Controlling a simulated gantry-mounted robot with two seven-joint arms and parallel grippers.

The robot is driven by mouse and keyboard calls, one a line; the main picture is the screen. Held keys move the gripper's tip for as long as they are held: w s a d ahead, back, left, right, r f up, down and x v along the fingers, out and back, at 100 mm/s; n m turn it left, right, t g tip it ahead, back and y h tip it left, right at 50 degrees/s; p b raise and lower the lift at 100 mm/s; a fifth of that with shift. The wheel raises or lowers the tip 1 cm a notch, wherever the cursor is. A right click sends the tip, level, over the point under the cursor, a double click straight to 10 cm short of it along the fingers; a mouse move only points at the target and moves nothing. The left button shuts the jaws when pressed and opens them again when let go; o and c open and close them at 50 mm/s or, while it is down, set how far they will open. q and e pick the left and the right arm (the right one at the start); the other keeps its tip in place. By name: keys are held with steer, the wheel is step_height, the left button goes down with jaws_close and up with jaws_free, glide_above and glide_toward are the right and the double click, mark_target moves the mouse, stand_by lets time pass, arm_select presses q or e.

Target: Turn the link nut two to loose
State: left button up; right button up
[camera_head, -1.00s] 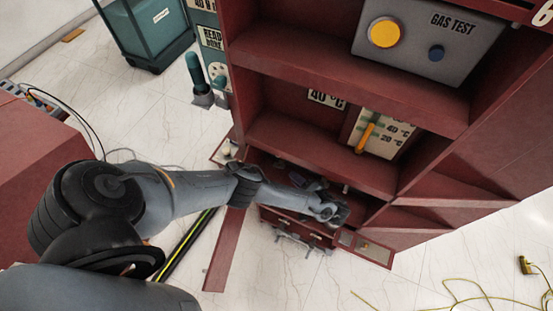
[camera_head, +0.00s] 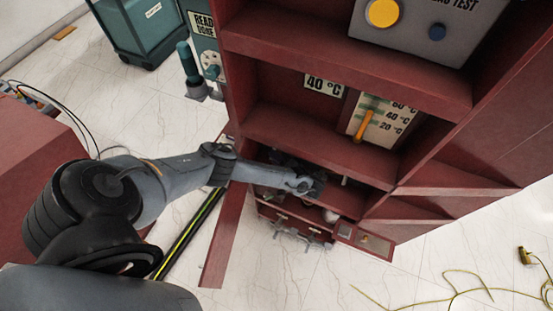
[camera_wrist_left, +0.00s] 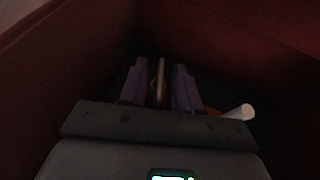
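A white cylinder (camera_wrist_left: 238,112) with an orange part lies just right of the fingers. My right gripper is not in view.
Dark red walls close in on both sides in the wrist view. A shelf with a yellow-handled temperature gauge (camera_head: 378,122) is above the arm. An open red flap (camera_head: 363,241) and a long red panel (camera_head: 229,235) stick out at the front. Pale floor lies beyond.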

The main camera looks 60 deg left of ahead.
arm_select(q)
jaws_close()
steer(key=shift+r+p, duration=0.15)
steer(key=shift+p, duration=0.15)
steer(key=h+p, duration=0.2)
steer(key=p, duration=0.2)
steer(key=n+t+h+p, duration=0.1)
steer(key=h+p, duration=0.1)
steer(key=p, duration=0.1)
steer(key=shift+s+r+t+p, duration=0.1)
steer(key=shift+r+t+p, duration=0.1)
steer(key=shift+t+p, duration=0.15)
steer(key=shift+f+n+t+h, duration=0.2)
steer(key=shift+n+t+h, duration=0.1)
steer(key=shift+h, duration=0.2)
jaws_free()
